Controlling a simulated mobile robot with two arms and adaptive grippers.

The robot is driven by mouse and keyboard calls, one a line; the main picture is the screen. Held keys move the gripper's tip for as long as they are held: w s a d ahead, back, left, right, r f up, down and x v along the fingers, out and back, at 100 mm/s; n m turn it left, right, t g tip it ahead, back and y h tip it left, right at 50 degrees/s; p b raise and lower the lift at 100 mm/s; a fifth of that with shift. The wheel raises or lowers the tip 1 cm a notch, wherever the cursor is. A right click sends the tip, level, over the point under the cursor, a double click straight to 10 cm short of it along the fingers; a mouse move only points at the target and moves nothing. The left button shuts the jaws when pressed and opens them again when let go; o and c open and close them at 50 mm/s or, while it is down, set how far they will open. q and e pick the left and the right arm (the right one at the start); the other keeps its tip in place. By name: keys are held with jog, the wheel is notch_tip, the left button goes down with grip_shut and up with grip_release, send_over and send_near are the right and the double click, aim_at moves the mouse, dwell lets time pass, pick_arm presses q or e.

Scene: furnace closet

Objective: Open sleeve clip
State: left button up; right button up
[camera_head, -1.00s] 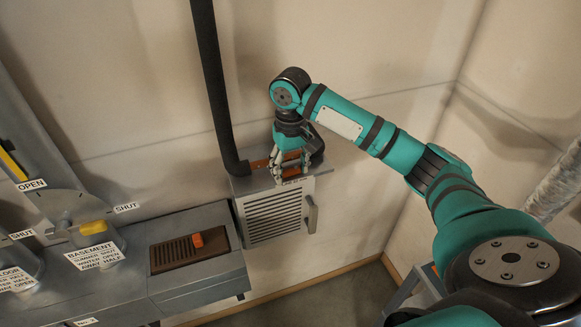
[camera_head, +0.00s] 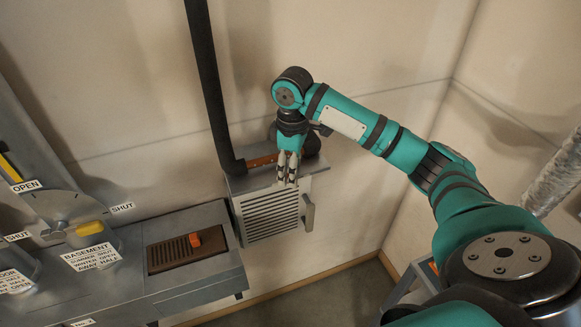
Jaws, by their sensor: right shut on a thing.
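My right gripper (camera_head: 288,168) points down at the front top edge of a grey louvred box (camera_head: 236,187). Its fingers are close together, shut on what looks like the sleeve clip. An orange-brown strip (camera_head: 262,161), apparently part of the sleeve clip, runs along the box top from the black pipe to behind the fingers. The gripped part is hidden by the fingers. My left gripper is not in view.
A black pipe (camera_head: 207,80) drops along the wall to the box, just left of my gripper. A handle (camera_head: 309,212) sticks out at the box's right side. A grey bench with a brown grille (camera_head: 172,256) and labelled levers stands at left.

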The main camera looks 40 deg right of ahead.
jog(key=shift+d+n, duration=0.2)
jog(key=shift+n, duration=1.3)
jog(key=o, duration=1.2)
jog(key=shift+s+r, duration=0.1)
jog(key=shift+r, duration=3.95)
